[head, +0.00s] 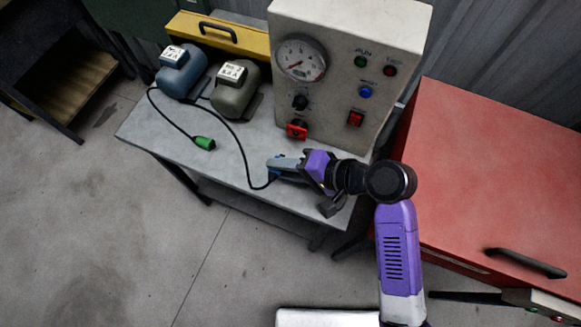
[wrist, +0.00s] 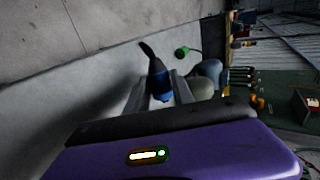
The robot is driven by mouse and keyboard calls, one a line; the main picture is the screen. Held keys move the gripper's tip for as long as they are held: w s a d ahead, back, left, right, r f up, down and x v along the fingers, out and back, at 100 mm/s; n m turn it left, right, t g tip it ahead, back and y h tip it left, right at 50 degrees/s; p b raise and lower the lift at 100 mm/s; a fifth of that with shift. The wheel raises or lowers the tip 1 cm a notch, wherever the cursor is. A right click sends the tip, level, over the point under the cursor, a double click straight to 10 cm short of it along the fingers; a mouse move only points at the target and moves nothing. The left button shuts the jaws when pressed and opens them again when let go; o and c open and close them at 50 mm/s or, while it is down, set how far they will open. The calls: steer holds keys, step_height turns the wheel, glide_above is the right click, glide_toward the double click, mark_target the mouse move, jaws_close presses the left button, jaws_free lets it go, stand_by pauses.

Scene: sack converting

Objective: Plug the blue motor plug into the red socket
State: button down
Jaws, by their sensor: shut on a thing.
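The blue motor plug (head: 275,175) is between the fingers of my gripper (head: 284,167), over the front part of the grey bench. In the wrist view the plug (wrist: 158,80) is dark blue with a black cord end, and my gripper (wrist: 160,92) is shut on it. In the head view the fingers partly hide the plug. Its black cord loops back to the motors. The red socket (head: 297,131) is low on the front of the control box, just behind and above my gripper, apart from the plug. The socket is not seen in the wrist view.
The control box (head: 345,60) stands on the bench (head: 232,146). A blue motor (head: 181,72) and an olive motor (head: 235,88) stand at left. A green plug (head: 204,143) lies on the bench. A yellow case (head: 240,42) is behind; a red cabinet (head: 490,170) is at right.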

steer(key=shift+w+d+f+b, duration=0.15)
steer(key=shift+f+b, duration=0.15)
steer(key=shift+f, duration=0.2)
steer(key=shift+w+d+f+b, duration=0.15)
steer(key=shift+f+b, duration=0.15)
steer(key=shift+f, duration=0.2)
steer(key=shift+a, duration=0.1)
steer(key=shift+r+p, duration=0.2)
steer(key=shift+p, duration=0.35)
steer(key=shift+w+f, duration=0.1)
steer(key=shift+w, duration=0.1)
steer(key=shift+w+d+b, duration=0.1)
steer(key=shift+w+d, duration=0.25)
steer(key=shift+w, duration=0.5)
steer(key=shift+w+d+b, duration=0.15)
steer(key=shift+w+d, duration=0.15)
steer(key=shift+w, duration=0.5)
steer(key=shift+w+d+b, duration=0.1)
steer(key=shift+w+d, duration=0.25)
steer(key=shift+w, duration=0.5)
steer(key=shift+p, duration=0.75)
steer(key=shift+w+d+b, duration=0.15)
steer(key=shift+w+d, duration=0.05)
steer(key=shift+w, duration=0.3)
steer(key=shift+w+d+b, duration=0.15)
steer(key=shift+w, duration=0.35)
steer(key=shift+s, duration=0.15)
